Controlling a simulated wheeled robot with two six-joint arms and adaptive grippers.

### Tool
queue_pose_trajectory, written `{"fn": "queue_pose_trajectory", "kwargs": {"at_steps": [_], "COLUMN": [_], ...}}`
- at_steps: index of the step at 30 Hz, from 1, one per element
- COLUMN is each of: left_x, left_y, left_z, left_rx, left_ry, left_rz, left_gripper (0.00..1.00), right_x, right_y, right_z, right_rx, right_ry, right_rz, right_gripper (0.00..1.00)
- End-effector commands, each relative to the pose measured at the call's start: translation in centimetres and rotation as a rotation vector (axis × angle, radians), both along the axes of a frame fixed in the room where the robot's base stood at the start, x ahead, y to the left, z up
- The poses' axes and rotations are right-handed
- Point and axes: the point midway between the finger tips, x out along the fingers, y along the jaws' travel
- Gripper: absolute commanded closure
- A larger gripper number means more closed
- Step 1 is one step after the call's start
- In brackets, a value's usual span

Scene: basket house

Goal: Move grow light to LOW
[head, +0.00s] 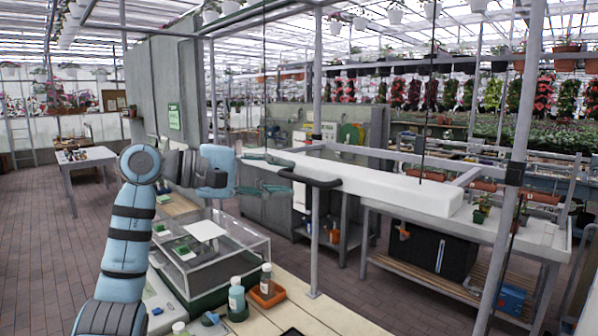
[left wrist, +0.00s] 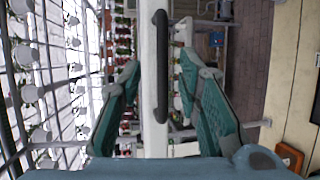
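The grow light (head: 400,188) is a long white bar hanging from thin cables and reaching from mid-picture to the right in the head view. A dark handle (head: 318,182) juts from its near left end. My left gripper (head: 282,174) is open, its teal fingers one above the other, just left of the handle. In the left wrist view the white light (left wrist: 149,130) and its dark handle (left wrist: 161,65) lie between the two spread fingers. Neither finger visibly grips the handle. My right gripper is not in view.
A clear-lidded propagation box (head: 215,255) stands on the bench below my left arm. Bottles (head: 237,298) and an orange tray (head: 267,293) stand near it. A grey upright post (head: 315,240) rises close to the handle. A potting bench with a small plant (head: 482,208) is at right.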

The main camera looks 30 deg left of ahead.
Motion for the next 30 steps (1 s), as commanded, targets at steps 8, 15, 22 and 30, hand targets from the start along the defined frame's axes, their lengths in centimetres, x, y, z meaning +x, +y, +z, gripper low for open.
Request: {"fn": "queue_pose_trajectory", "kwargs": {"at_steps": [8,15,22,30], "left_x": [2.9,3.1,3.0,3.0], "left_y": [-2.6,-2.8,-2.8,-2.7], "left_z": [-0.6,-0.8,-0.8,-0.7], "left_rx": [-0.002,-0.002,-0.002,-0.002], "left_ry": [0.001,0.001,0.001,0.001], "left_rz": [-0.001,-0.001,-0.001,0.000], "left_gripper": [0.69,0.69,0.97,1.00], "right_x": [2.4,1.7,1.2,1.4], "right_y": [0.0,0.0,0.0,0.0], "right_z": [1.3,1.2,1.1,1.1], "right_rx": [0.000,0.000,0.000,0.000], "right_ry": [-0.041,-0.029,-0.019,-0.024], "right_rz": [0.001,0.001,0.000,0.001], "right_gripper": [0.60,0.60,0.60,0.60]}}
